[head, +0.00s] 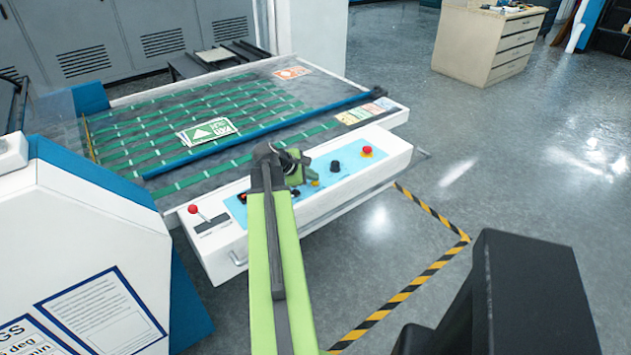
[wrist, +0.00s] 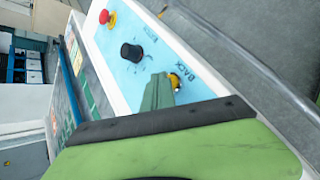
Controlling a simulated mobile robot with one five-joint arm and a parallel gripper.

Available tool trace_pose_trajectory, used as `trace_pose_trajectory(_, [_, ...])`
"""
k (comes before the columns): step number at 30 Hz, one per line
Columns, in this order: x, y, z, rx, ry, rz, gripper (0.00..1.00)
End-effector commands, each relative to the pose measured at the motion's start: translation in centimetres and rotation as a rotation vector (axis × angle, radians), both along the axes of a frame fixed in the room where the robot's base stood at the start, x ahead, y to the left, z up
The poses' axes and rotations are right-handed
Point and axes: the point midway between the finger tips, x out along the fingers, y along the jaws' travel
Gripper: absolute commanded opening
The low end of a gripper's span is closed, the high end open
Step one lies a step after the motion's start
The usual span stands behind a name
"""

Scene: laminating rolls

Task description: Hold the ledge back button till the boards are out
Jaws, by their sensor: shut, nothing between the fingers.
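The yellow button (wrist: 176,80) marked BACK is on the light-blue control panel in the wrist view. It also shows small in the head view (head: 315,183). My gripper (head: 307,173) is over the panel, its green finger tip (wrist: 158,92) right at the yellow button and covering part of it. The fingers are shut with nothing between them. I cannot tell whether the tip touches the button or presses it down. The machine bed (head: 250,98) with green belts lies behind the panel. I cannot make out any boards on it for sure.
A black knob (wrist: 131,52) and a red button (wrist: 107,17) sit along the same panel. Another red knob (head: 193,209) is at the panel's left end. A white and blue machine housing (head: 95,235) stands at the left.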

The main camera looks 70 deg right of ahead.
Motion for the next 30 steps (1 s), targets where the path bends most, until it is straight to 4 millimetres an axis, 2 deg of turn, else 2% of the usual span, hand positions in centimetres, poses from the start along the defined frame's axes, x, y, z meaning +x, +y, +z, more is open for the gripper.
trace_pose_trajectory(4, [0.0,0.0,1.2,0.0,0.0,0.0,0.0])
trace_pose_trajectory(16, [0.0,0.0,1.4,0.0,0.0,0.0,0.0])
trace_pose_trajectory(30, [0.0,0.0,6.1,0.0,0.0,0.0,0.0])
